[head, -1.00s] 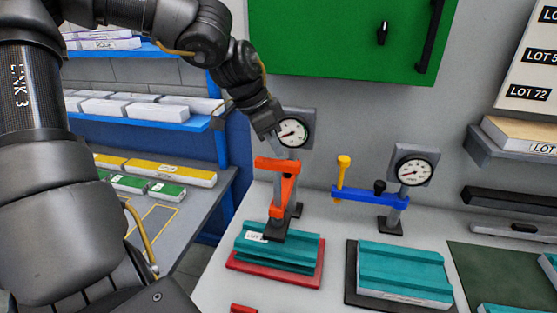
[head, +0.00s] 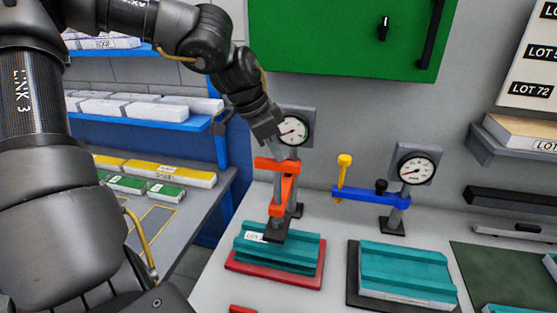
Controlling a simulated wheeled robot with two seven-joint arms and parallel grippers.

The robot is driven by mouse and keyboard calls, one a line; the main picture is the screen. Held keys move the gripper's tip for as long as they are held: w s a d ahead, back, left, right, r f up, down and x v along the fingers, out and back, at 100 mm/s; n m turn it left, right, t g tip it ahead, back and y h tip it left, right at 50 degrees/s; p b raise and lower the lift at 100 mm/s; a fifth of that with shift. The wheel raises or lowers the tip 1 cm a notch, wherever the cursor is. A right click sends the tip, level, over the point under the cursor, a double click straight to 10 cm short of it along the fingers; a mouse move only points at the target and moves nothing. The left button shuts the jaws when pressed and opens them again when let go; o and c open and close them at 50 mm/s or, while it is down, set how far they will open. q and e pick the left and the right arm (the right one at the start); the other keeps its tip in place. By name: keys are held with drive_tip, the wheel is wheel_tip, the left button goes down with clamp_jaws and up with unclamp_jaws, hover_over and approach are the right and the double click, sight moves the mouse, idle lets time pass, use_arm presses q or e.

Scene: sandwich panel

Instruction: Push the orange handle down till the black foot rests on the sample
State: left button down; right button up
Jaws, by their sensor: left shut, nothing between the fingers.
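The orange handle (head: 277,164) belongs to the left press, in front of a round dial gauge (head: 292,130). My left gripper (head: 275,142) is shut and empty, with its tips at the top of the orange handle; I cannot tell if they touch. The black foot (head: 277,231) hangs below the orange part, at the top of the teal sample (head: 300,251). Whether it rests on the sample or stands just above it is hard to tell. The sample lies on a red plate (head: 260,276) and bears a white label. My right gripper is not in view.
To the right stands a second press with a blue arm (head: 370,195), a yellow handle (head: 344,162) and a dial (head: 416,171). Another teal panel (head: 405,268) lies before it. A green cabinet (head: 345,35) hangs above. A blue-framed shelf (head: 165,122) stands at left.

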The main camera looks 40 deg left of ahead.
sight(272, 162)
use_arm(q)
drive_tip(key=shift+f+b, duration=2.25)
drive_tip(key=shift+f, duration=0.4)
drive_tip(key=shift+s+r, duration=0.1)
drive_tip(key=shift+r, duration=0.15)
drive_tip(key=shift+r+p, duration=2)
drive_tip(key=shift+r, duration=0.95)
